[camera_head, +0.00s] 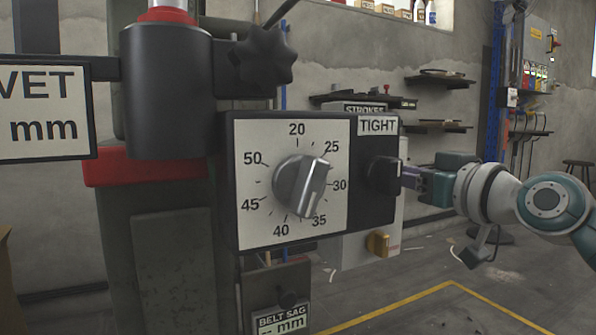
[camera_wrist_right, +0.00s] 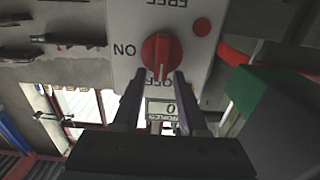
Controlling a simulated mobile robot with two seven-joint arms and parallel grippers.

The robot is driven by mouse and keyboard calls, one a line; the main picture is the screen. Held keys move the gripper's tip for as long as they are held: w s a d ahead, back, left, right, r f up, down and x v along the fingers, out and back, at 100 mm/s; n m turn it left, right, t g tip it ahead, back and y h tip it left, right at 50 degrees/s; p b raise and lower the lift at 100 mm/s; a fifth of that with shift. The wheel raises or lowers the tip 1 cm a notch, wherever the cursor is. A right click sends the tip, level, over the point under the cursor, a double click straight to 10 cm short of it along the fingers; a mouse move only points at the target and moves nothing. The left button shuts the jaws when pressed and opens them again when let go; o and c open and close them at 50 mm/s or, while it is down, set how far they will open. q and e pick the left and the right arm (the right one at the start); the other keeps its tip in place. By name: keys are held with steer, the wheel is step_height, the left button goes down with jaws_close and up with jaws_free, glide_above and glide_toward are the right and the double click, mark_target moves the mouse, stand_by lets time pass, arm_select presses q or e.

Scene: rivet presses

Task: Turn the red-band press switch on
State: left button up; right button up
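The red switch (camera_wrist_right: 161,48) is a round knob on a white panel (camera_wrist_right: 128,22) in the right wrist view. Its ridge lies along the picture's vertical, its lower end at an upside-down OFF label partly covered by the knob. An upside-down ON label stands to its left. My right gripper (camera_wrist_right: 159,75) is open, its fingertips apart on either side of the knob's lower end; contact cannot be told. In the head view my right gripper (camera_head: 412,179) comes in from the right, its tips hidden behind a black knob (camera_head: 384,175). A red band (camera_head: 150,167) circles the press column at left. My left gripper is not in view.
A dial box (camera_head: 240,225) with a silver knob (camera_head: 300,185) and TIGHT label (camera_head: 377,126) stands in front, covering much of the white panel. A yellow knob (camera_head: 378,243) sits lower on that panel. A green block (camera_wrist_right: 262,95) and red bar (camera_wrist_right: 235,57) are right in the wrist view.

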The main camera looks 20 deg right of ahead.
jaws_close()
steer(key=shift+d, duration=0.1)
stand_by(0.5)
steer(key=shift+w+d+f+m, duration=0.1)
steer(key=shift+d+f+m, duration=0.3)
steer(key=shift+m, duration=2.55)
steer(key=shift+s+d+f+m, duration=0.1)
steer(key=shift+d+f+m, duration=0.3)
steer(key=shift+m, duration=2.6)
steer(key=shift+w+d+f+m, duration=0.1)
steer(key=shift+d+f+m, duration=0.3)
steer(key=shift+m, duration=2.55)
steer(key=shift+o, duration=0.9)
jaws_free()
